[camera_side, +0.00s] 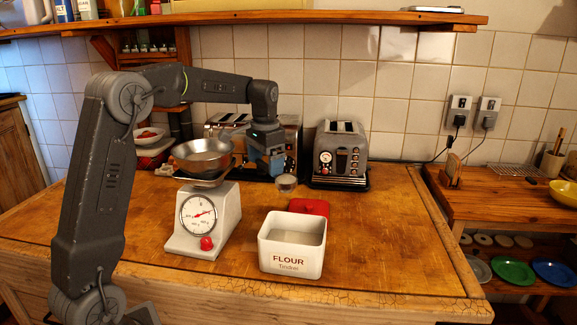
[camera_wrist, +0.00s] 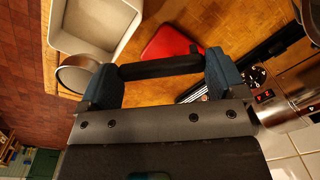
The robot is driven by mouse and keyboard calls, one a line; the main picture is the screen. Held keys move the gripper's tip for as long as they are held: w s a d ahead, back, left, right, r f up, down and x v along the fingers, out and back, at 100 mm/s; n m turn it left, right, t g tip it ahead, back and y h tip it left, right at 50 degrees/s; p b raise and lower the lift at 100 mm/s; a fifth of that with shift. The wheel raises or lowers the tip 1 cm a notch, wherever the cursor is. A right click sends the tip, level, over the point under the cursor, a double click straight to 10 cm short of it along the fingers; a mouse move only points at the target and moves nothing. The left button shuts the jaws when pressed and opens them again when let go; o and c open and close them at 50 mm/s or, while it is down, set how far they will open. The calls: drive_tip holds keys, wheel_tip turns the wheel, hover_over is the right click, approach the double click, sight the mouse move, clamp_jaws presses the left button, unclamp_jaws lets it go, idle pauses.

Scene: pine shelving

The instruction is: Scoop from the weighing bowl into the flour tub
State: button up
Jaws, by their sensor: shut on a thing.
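My gripper (camera_side: 275,168) is shut on the dark handle of a scoop (camera_side: 287,184). In the wrist view the handle (camera_wrist: 160,67) spans between my blue fingers, and the round scoop cup (camera_wrist: 78,75) shows at their left. The scoop hangs in the air right of the scale and behind the tub; its contents are unclear. The metal weighing bowl (camera_side: 203,158) sits on the white scale (camera_side: 203,220), left of my gripper. The white flour tub (camera_side: 290,261) stands open on the worktop; it also shows in the wrist view (camera_wrist: 95,20). Its depth is hard to see.
A red lid (camera_side: 310,207) lies behind the tub, and below my fingers in the wrist view (camera_wrist: 168,43). A toaster (camera_side: 341,152) and another metal appliance stand along the tiled wall. The worktop right of the tub is clear. A shelf (camera_side: 300,17) runs overhead.

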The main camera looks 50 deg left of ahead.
sight(266, 170)
wheel_tip(266, 170, down, 4)
drive_tip(key=shift+f, duration=0.1)
drive_tip(key=d+y, duration=0.1)
drive_tip(key=y, duration=0.1)
drive_tip(key=d+r+y, duration=0.1)
drive_tip(key=y, duration=0.1)
drive_tip(key=shift+w+d+r+y, duration=0.1)
drive_tip(key=shift+r+y, duration=0.1)
drive_tip(key=shift+y, duration=0.1)
drive_tip(key=shift+r+y, duration=0.15)
drive_tip(key=shift+y, duration=0.15)
drive_tip(key=shift+d+r+y, duration=0.7)
drive_tip(key=shift+r+y, duration=0.15)
drive_tip(key=shift+y, duration=0.35)
drive_tip(key=shift+d+r+y, duration=0.7)
drive_tip(key=shift+d+y, duration=0.3)
drive_tip(key=shift+y, duration=0.2)
drive_tip(key=shift+d+r+y, duration=0.3)
drive_tip(key=shift+d+y, duration=0.25)
drive_tip(key=shift+y, duration=0.05)
drive_tip(key=shift+d+r+y, duration=0.25)
drive_tip(key=shift+d+y, duration=0.3)
drive_tip(key=shift+y, duration=0.05)
drive_tip(key=d+y, duration=0.3)
drive_tip(key=shift+d+r+y, duration=0.3)
drive_tip(key=shift+d+y, duration=0.1)
